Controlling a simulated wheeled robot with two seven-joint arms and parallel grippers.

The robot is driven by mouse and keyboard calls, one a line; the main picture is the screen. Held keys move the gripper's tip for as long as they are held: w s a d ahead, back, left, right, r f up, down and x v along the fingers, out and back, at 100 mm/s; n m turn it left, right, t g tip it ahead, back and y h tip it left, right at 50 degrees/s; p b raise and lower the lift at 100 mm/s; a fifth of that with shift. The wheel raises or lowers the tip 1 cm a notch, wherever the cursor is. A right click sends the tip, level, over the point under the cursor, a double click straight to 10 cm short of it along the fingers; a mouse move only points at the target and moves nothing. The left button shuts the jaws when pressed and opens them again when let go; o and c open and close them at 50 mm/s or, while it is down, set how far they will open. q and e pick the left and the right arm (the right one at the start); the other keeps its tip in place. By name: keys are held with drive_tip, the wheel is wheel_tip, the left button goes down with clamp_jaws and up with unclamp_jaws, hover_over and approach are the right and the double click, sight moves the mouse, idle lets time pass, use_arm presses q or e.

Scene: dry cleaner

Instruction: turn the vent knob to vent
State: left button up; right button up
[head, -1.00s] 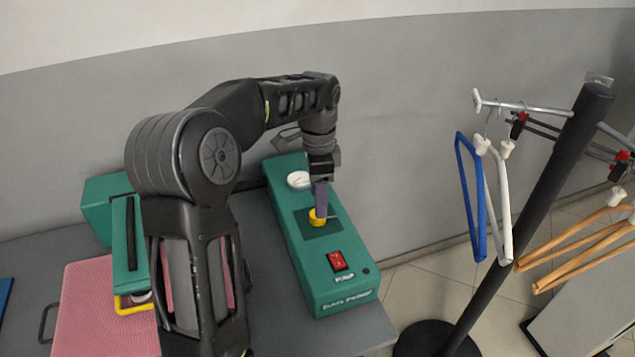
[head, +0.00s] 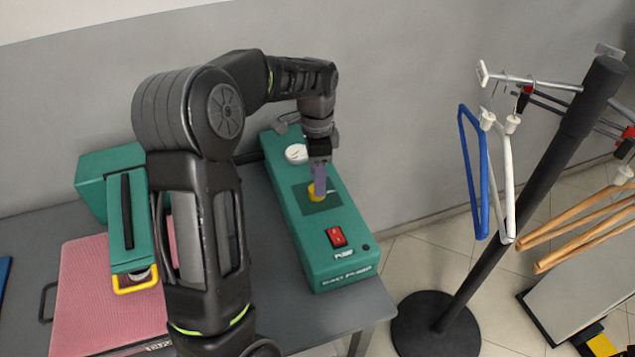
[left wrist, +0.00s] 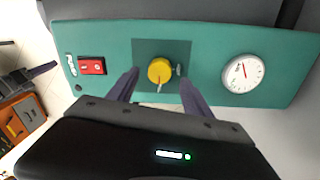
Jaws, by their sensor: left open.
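The yellow vent knob (left wrist: 160,71) sits on a dark square panel on the green pump box (head: 331,274). In the left wrist view its pale pointer mark points toward my gripper, slightly left. In the head view the knob (head: 313,193) is partly hidden by a finger. My left gripper (head: 320,190) points down at the knob from above. In the left wrist view its two purple fingers (left wrist: 158,82) are open, one on each side of the knob, with gaps between. My right gripper is not visible in the head view.
A red rocker switch (head: 336,237) and a round gauge (head: 296,154) are on the same box. A green machine with a yellow handle (head: 135,281) and a pink pad (head: 85,300) are left. A black rack (head: 480,240) with hangers stands right.

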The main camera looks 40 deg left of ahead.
use_arm(q)
drive_tip(key=shift+d+f, duration=0.1)
drive_tip(key=shift+f, duration=1.55)
drive_tip(key=shift+c, duration=0.5)
clamp_jaws()
